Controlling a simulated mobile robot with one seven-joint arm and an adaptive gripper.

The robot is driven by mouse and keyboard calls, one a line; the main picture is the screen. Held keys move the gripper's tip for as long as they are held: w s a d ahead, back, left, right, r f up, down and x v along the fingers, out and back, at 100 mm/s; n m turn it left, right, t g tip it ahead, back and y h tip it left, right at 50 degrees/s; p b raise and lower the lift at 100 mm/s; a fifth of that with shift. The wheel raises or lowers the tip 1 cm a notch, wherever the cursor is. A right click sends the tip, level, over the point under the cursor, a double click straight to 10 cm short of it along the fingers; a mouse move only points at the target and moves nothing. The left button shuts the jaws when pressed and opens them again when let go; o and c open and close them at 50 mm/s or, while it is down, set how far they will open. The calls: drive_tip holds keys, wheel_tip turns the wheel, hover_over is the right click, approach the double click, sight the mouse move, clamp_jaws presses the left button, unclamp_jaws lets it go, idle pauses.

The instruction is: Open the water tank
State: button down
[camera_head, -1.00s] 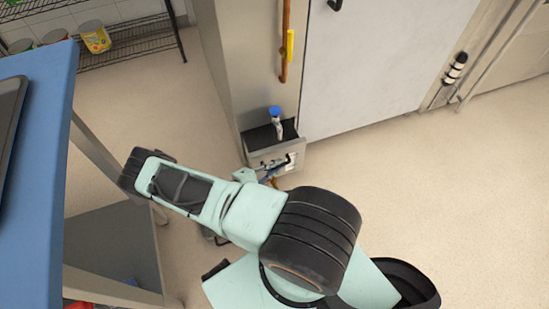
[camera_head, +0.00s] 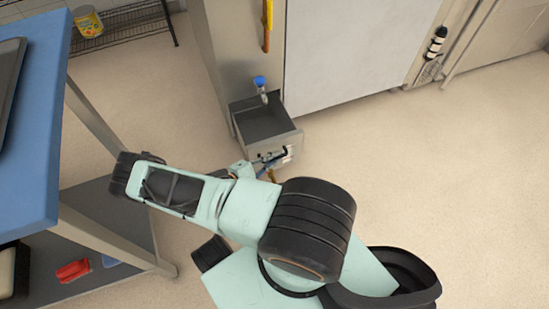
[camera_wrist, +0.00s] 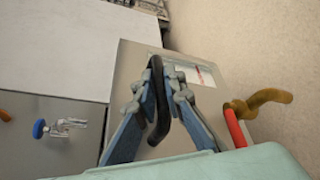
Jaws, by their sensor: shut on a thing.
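The water tank (camera_head: 268,140) is a grey metal box at the foot of the oven cabinet. It is pulled out like a drawer, and its dark, open inside shows from above in the head view. In the wrist view its front plate (camera_wrist: 135,65) carries a black curved handle (camera_wrist: 157,128) and a white label. My gripper (camera_wrist: 163,80) is shut on this handle, with a blue finger on each side. In the head view my gripper (camera_head: 268,162) is small and partly hidden by my arm at the tank's front.
A blue-knobbed tap (camera_head: 261,88) stands above the tank's back. An orange pipe (camera_wrist: 262,100) with a red part lies near my gripper in the wrist view. A blue-topped table (camera_head: 30,150) with a lower shelf stands at the left. The floor at the right is clear.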

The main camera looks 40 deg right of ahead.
idle(0.3)
drive_tip(key=c, duration=2.3)
unclamp_jaws()
wheel_tip(320, 180, up, 10)
drive_tip(key=shift+w+a+f, duration=0.1)
drive_tip(key=shift+r, duration=0.2)
